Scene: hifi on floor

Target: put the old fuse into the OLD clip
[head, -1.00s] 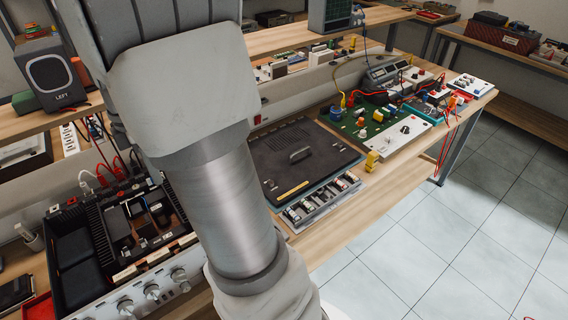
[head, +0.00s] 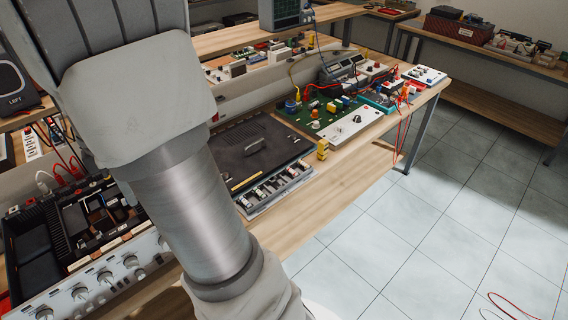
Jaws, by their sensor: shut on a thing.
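My gripper is out of view; only my arm's large grey links cross the left and middle of the head view. I cannot make out the old fuse. A grey strip (head: 277,187) with several small pale and dark parts in a row lies along the bench's front edge, right of my arm. Whether one of these is the OLD clip I cannot tell, as no label is readable.
A black flat-lidded unit (head: 258,146) lies behind the strip. An opened amplifier (head: 89,274) stands at the lower left, partly behind my arm. A green circuit board (head: 311,114) and a yellow part (head: 322,149) sit farther right.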

